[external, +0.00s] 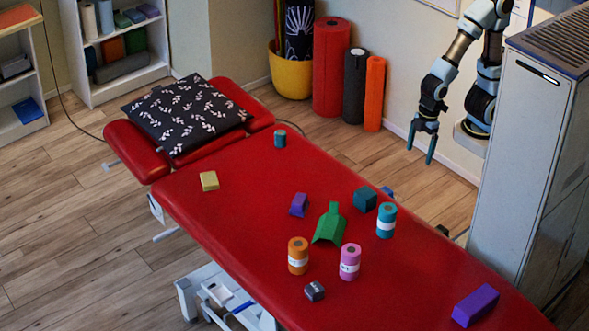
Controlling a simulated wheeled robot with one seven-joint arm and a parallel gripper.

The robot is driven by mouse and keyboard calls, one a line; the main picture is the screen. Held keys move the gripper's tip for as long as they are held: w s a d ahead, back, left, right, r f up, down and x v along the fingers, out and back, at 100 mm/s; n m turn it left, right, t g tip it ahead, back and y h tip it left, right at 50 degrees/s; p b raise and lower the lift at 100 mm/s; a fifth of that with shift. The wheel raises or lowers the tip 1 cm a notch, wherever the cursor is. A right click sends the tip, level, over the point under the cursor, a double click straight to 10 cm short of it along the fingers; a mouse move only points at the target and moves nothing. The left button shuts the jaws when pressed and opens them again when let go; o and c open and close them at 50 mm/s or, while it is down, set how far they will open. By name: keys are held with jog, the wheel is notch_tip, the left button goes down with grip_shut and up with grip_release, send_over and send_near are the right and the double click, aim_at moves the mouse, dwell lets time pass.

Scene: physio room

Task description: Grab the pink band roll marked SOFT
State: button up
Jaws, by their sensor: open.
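The pink band roll (349,262) stands upright on the red treatment table (240,235), with a white label around its middle; the lettering is too small to read. An orange roll (298,256) with a similar label stands just to its left. A teal roll (386,221) with a white label stands behind it to the right. My gripper (421,150) hangs open and empty, fingers pointing down, beyond the table's far right edge. It is above and well apart from the pink roll.
A green scoop-shaped object (330,224) lies behind the pink roll, and a small dark grey block (315,291) in front. A teal block (365,200) and purple blocks (475,305) also lie on the table. A tall grey cabinet (525,150) stands right of my arm.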

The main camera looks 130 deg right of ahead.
jog(key=r, duration=0.2)
jog(key=n+t+y+b, duration=0.1)
jog(key=n+t+b, duration=0.1)
jog(key=t+b, duration=0.8)
send_over(344, 265)
jog(key=s+p, duration=0.2)
jog(key=s, duration=0.2)
jog(key=t, duration=0.2)
jog(key=f, duration=2)
jog(key=shift+s+d+p, duration=0.2)
jog(key=shift+s+p, duration=0.15)
jog(key=shift+p, duration=0.05)
jog(key=shift+w+f, duration=0.1)
jog(key=shift+f, duration=0.2)
jog(key=shift+w+f, duration=0.15)
jog(key=shift+w, duration=0.1)
jog(key=shift+p+x, duration=0.5)
jog(key=shift+x, duration=1.65)
